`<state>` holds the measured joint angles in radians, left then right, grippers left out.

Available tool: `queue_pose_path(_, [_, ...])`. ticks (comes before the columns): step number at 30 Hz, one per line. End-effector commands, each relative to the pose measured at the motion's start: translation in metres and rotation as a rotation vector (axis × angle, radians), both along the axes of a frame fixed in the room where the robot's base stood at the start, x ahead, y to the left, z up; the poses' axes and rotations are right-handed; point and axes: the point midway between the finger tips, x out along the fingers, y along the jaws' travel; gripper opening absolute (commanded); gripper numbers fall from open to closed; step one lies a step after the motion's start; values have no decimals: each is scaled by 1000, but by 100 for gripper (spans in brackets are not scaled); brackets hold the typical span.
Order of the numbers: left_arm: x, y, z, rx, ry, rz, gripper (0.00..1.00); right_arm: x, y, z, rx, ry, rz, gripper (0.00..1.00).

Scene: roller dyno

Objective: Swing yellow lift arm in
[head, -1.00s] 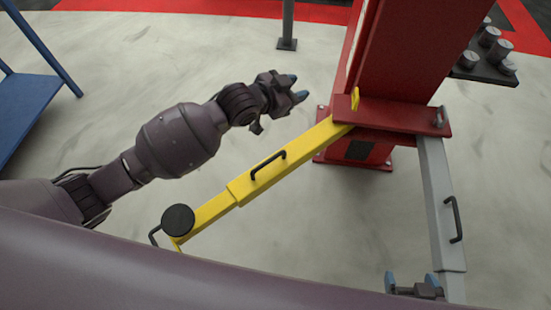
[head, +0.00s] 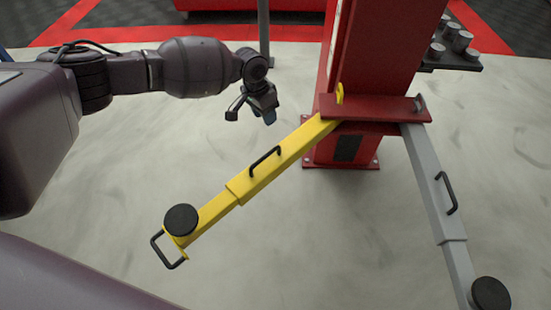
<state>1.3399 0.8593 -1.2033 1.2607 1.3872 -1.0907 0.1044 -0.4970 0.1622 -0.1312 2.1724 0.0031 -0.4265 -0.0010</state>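The yellow lift arm (head: 277,163) reaches from the red post's bracket down and left. It has a black handle (head: 264,160) on its side, a round black pad (head: 181,220) near its free end and a black loop handle (head: 166,252) at the tip. My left gripper (head: 268,117) hangs above and beyond the yellow arm, apart from it, pointing down. My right gripper is out of view.
The red post (head: 378,60) stands on a bolted base behind the bracket (head: 375,108). A grey lift arm (head: 430,180) with a black pad (head: 491,293) reaches to the lower right. A rack with metal cylinders (head: 455,45) is at upper right. The floor between the arms is clear.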

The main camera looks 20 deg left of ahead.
Motion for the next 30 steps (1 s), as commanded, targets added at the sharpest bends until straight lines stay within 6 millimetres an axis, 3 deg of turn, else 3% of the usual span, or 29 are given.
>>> queue_pose_path(5, [-19, 4, -2, -19, 158, 69, 40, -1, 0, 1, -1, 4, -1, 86])
queue_pose_path(11, [-24, 4, -13, -8, 186, 76, 40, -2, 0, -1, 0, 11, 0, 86])
queue_pose_path(24, [-31, -9, -84, -8, 187, 74, 40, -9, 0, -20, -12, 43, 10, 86])
queue_pose_path(30, [-32, -13, -103, -8, 183, 75, 40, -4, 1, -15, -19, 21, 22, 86])
